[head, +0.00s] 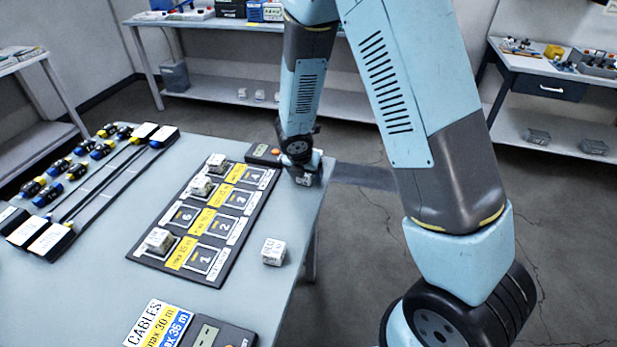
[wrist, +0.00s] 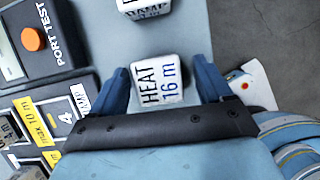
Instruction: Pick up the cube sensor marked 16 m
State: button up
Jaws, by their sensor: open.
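The white-grey cube sensor marked HEAT 16 m (wrist: 160,82) sits on the table in the wrist view. My gripper (wrist: 163,86) is open, with one blue finger on each side of this cube. Small gaps seem to show between the cube and the fingers; contact cannot be told for sure. In the head view, my gripper (head: 304,168) is low at the table's right edge, and a cube (head: 307,180) shows partly beneath it.
A second cube, marked DAMP (wrist: 147,8), lies just beyond in the wrist view. The port test box (wrist: 40,40) is to the left. A slotted board (head: 150,255) carries several cubes. Another loose cube (head: 273,251) sits nearer on the table (head: 255,310).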

jog(key=shift+c, duration=0.3)
jog(key=c, duration=1)
jog(key=shift+r, duration=0.1)
